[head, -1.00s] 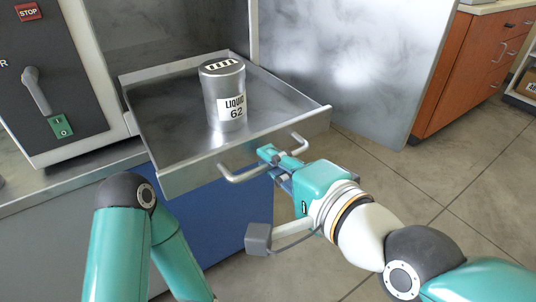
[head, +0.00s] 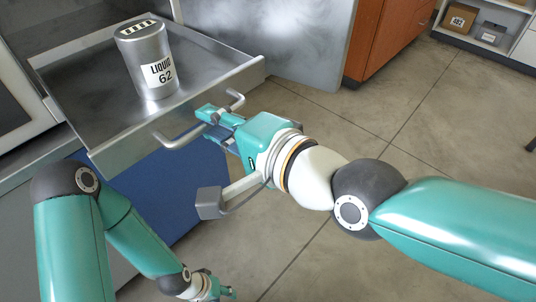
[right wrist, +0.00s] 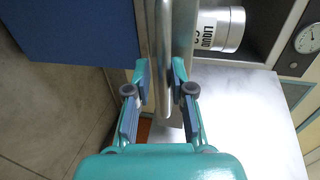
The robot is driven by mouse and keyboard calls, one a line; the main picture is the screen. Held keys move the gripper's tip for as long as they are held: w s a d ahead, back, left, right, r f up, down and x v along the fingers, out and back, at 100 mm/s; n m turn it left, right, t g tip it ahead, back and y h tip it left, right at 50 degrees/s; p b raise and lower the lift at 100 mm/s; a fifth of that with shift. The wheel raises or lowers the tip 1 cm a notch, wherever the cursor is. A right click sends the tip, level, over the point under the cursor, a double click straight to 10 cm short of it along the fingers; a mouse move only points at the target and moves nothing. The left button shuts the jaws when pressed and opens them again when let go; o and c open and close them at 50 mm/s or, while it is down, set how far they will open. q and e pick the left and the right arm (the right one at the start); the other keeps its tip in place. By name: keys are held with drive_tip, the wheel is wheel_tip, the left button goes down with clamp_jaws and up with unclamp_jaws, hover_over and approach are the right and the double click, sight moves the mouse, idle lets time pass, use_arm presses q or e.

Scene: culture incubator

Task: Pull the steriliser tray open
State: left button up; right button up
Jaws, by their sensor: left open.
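The steriliser tray (head: 95,90) is a shallow metal drawer standing out from its cabinet in the head view. Its bar handle (head: 172,138) is on the front face; the bar also shows in the right wrist view (right wrist: 163,50). My left gripper (head: 224,292) hangs low at the bottom edge, open and empty, away from the tray. A grey can labelled LIQUID 62 (head: 146,55) stands upright in the tray.
A blue panel (head: 190,185) is below the tray. A metal wall (head: 300,40) stands behind it, with a wooden cabinet (head: 385,40) to the right. Boxes (head: 458,18) sit on a far shelf. The tiled floor (head: 440,120) at right is clear.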

drive_tip(key=f+v, duration=0.2)
drive_tip(key=v, duration=1)
drive_tip(key=shift+s+d+f, duration=0.25)
